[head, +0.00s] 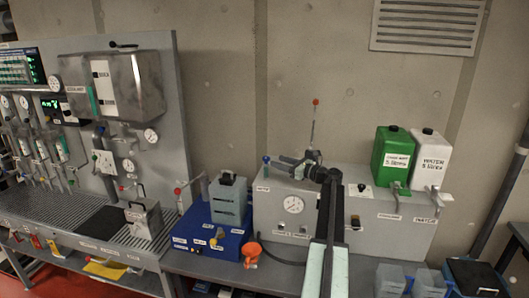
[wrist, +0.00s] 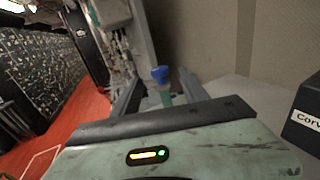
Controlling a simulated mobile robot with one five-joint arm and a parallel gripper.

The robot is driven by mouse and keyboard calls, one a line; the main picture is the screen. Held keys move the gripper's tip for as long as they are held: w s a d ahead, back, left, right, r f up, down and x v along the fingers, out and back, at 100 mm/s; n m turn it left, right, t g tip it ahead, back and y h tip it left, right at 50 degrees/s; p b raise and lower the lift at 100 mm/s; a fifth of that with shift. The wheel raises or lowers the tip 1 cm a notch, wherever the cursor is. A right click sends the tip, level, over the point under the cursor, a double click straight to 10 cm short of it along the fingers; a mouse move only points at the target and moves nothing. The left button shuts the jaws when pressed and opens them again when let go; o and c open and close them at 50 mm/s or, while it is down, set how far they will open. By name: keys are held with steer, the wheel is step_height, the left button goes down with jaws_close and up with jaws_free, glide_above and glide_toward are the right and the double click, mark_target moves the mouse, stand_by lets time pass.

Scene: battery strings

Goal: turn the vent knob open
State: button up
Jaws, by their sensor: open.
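A small blue knob (head: 266,160) stands on a short stem at the left end of the grey cabinet's top. A small label sits below it, too small to read, so I cannot confirm it is the vent knob. In the wrist view a blue cap on a greenish stem (wrist: 160,74) shows between my fingers, seemingly the same knob. My gripper (head: 284,163) reaches left over the cabinet top with its fingers towards the knob. In the wrist view my gripper (wrist: 158,88) has its two fingers spread, with gaps beside the cap. Contact cannot be made out.
The grey cabinet (head: 345,225) carries a round gauge (head: 293,204), a green container (head: 391,158) and a white container (head: 430,160). A thin rod with a red ball (head: 316,102) rises behind my arm. A blue box (head: 208,238) stands left.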

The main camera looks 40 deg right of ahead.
mark_target(266, 157)
steer(key=w, duration=0.3)
steer(key=w+a, duration=0.1)
steer(key=w, duration=0.3)
steer(key=shift+w+a, duration=0.2)
steer(key=shift+w, duration=0.05)
jaws_close()
